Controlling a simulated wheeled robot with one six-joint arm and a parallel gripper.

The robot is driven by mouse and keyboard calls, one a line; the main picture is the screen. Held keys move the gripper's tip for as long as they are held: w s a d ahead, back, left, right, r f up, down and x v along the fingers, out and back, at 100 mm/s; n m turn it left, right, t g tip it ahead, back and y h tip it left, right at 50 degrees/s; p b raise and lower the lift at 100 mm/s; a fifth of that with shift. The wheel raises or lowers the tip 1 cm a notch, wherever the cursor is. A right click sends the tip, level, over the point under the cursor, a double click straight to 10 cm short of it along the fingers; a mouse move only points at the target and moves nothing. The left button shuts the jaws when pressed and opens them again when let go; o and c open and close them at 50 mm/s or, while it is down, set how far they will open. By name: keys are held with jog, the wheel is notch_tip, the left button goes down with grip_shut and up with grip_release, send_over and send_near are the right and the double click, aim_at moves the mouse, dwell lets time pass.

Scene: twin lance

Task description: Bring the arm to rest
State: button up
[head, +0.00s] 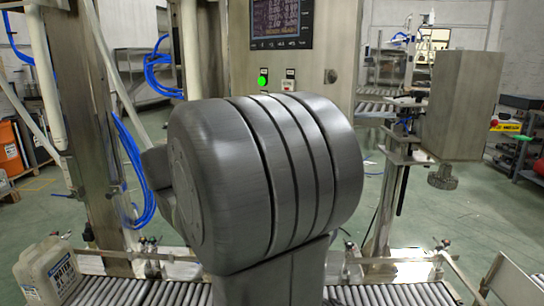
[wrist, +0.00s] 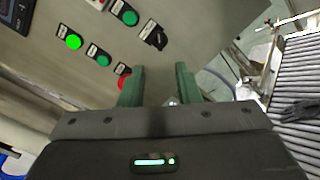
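My gripper (wrist: 159,76) shows in the wrist view with its two green fingers apart and nothing visible between them. It is in front of a metal control panel (wrist: 60,85). A red button (wrist: 123,83) is partly hidden behind the left finger. I cannot tell whether the fingers touch the panel. In the head view my grey arm link fills the middle and hides the gripper.
The panel has a lit green button (wrist: 73,42) and a black selector switch (wrist: 156,39). In the head view, a screen (head: 281,22) sits above the arm. Green floor shows behind.

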jog(key=x, duration=1.1)
jog(key=shift+s+a, duration=0.1)
jog(key=v, duration=1.4)
jog(key=w+d+n+p, duration=0.9)
jog(key=w+p, duration=0.1)
jog(key=p, duration=0.5)
jog(key=shift+w+d+n, duration=0.25)
jog(key=shift+w+n, duration=0.05)
jog(key=shift+n, duration=0.1)
dwell(0.8)
